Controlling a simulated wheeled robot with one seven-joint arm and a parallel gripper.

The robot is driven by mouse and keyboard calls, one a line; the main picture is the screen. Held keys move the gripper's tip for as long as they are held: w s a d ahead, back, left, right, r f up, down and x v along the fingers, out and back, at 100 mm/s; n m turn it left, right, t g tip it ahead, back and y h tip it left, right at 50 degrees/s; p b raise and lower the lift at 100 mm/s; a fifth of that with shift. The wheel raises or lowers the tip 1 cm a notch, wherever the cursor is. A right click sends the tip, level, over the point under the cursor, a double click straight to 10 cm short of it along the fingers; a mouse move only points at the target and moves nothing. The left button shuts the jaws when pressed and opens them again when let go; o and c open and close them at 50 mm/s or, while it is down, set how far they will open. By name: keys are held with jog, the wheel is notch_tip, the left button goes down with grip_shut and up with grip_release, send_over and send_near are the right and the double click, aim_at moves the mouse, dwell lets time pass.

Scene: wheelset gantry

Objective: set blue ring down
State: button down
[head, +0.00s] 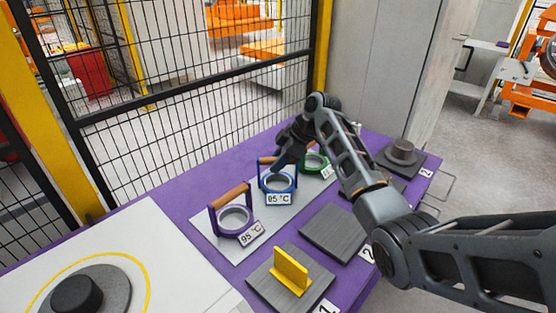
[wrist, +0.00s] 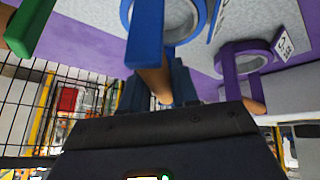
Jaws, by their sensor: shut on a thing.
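The blue ring (head: 279,184) has a blue frame, a wooden handle and a "95 °C" tag. It is at the middle of the light grey mat (head: 217,243), between the purple ring (head: 232,221) and the green ring (head: 314,163). My gripper (head: 277,161) is shut on its wooden handle from above. In the wrist view, the handle (wrist: 154,79) of the blue ring runs between the fingers (wrist: 181,84). The ring looks upright and on or very near the mat; I cannot tell whether it touches.
The purple table holds a grey plate (head: 334,233), a plate with a yellow upright block (head: 291,269) and one with a grey cylinder (head: 402,152). A white board with a dark round knob (head: 76,294) is at front left. A black mesh fence (head: 200,80) stands behind.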

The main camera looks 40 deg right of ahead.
jog(key=shift+r, duration=0.1)
jog(key=c, duration=0.8)
grip_release()
jog(key=shift+c, duration=0.2)
jog(key=b+v, duration=0.1)
jog(key=v, duration=1.1)
